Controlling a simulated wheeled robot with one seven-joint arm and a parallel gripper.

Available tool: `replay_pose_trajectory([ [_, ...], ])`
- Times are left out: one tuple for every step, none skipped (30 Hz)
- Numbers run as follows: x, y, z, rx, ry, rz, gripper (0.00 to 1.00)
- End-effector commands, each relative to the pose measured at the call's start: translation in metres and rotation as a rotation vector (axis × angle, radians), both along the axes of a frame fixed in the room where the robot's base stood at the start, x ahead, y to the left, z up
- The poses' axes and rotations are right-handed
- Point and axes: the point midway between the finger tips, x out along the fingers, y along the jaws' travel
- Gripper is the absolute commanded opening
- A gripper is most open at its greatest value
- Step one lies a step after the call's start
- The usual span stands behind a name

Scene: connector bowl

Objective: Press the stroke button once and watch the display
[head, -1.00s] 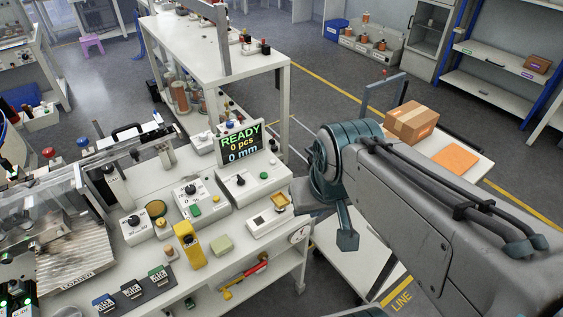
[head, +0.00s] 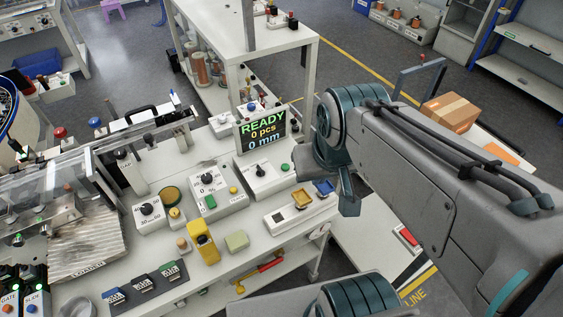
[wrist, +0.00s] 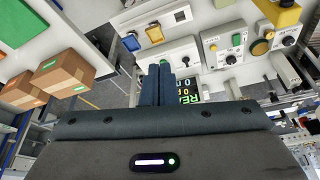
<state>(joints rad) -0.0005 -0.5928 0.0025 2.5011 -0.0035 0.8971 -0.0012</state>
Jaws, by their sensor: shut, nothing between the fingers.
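The display (head: 262,130) stands upright at the back of the white bench and reads READY, 0 pcs, 0 mm. In front of it, a white control box (head: 262,182) carries a black knob and a round green button (head: 285,167). I cannot read which button is the stroke button. In the wrist view, my gripper (wrist: 157,70) is shut and empty, its fingers side by side. The control box (wrist: 170,55) shows beyond the fingers, and they partly cover the display (wrist: 187,90). In the head view my arm stands right of the display, apart from it.
Another box (head: 217,190) with a knob stands left. A white unit (head: 290,220) with yellow and blue trays is at the bench's right end. A yellow device (head: 203,243) and a pale green block (head: 237,241) stand near the front. A cardboard box (head: 450,113) is behind my arm.

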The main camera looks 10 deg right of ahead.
Motion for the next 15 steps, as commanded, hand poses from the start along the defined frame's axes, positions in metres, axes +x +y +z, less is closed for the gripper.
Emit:
replay_pose_trajectory([
  [0.0, 0.0, 0.0, 0.0, 0.0, 0.0, 0.0],
  [0.0, 0.0, -0.001, 0.002, 0.001, -0.002, 0.0],
  [0.002, 0.001, -0.002, 0.01, 0.001, -0.008, 0.0],
  [0.003, 0.002, -0.004, 0.022, 0.003, -0.017, 0.0],
  [0.006, 0.004, -0.006, 0.038, 0.004, -0.03, 0.0],
  [0.011, 0.007, -0.01, 0.07, 0.007, -0.055, 0.0],
  [0.016, 0.01, -0.014, 0.101, 0.009, -0.082, 0.0],
  [0.022, 0.014, -0.019, 0.138, 0.014, -0.114, 0.0],
  [0.031, 0.02, -0.025, 0.197, 0.019, -0.165, 0.0],
  [0.04, 0.024, -0.031, 0.247, 0.023, -0.211, 0.0],
  [0.05, 0.028, -0.037, 0.301, 0.029, -0.263, 0.0],
  [0.065, 0.033, -0.045, 0.375, 0.036, -0.339, 0.0],
  [0.076, 0.037, -0.051, 0.433, 0.043, -0.4, 0.0],
  [0.089, 0.04, -0.057, 0.49, 0.047, -0.465, 0.0],
  [0.105, 0.042, -0.065, 0.563, 0.056, -0.553, 0.0],
])
